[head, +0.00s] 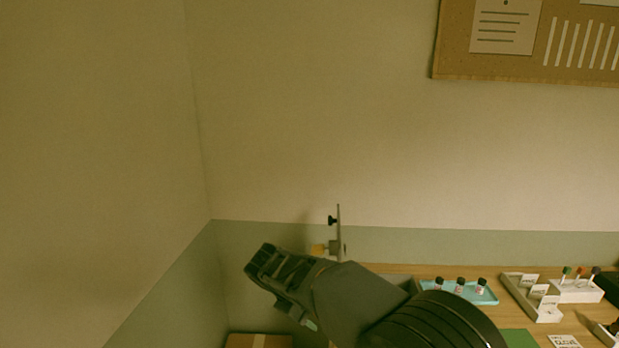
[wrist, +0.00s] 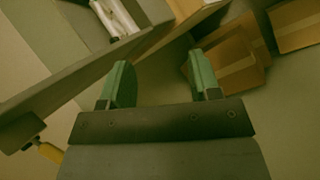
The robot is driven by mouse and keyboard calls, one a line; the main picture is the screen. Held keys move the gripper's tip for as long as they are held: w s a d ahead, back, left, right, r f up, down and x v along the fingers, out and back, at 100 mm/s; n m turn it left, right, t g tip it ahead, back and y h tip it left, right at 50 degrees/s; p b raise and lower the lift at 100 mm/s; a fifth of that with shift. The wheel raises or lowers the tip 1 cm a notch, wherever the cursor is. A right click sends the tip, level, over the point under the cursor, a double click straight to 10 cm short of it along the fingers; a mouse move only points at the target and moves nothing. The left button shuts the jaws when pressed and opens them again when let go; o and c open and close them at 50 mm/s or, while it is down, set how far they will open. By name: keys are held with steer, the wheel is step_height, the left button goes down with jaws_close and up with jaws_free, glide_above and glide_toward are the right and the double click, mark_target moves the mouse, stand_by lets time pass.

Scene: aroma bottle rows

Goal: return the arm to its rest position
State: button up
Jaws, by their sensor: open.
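My gripper (wrist: 160,85) is open and empty in the wrist view, its two green fingers spread apart with nothing between them. In the head view my arm reaches up from the bottom edge to the left, and the dark gripper end (head: 268,262) is raised off the left end of the desk, in front of the wall corner. The fingertips are hard to make out there. Small dark-capped bottles (head: 460,285) stand in a row on a teal tray (head: 490,297), to the right of the arm and apart from it.
The wooden desk (head: 400,269) runs right along the wall. It bears a pale divided rack (head: 533,300), a holder with several coloured-top vials (head: 577,292) and a green mat (head: 518,339). A thin metal stand (head: 338,232) rises behind my arm. Cardboard boxes (wrist: 228,68) lie below.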

steer(key=s+d+r+m+t+y+b, duration=0.1)
steer(key=s+d+m+t+y+b, duration=0.1)
steer(key=s+d+m+y, duration=0.4)
steer(key=s+d+m, duration=0.4)
steer(key=s+d, duration=0.5)
steer(key=shift+s+d+t, duration=0.2)
steer(key=shift+d+t, duration=0.05)
steer(key=shift+t, duration=0.15)
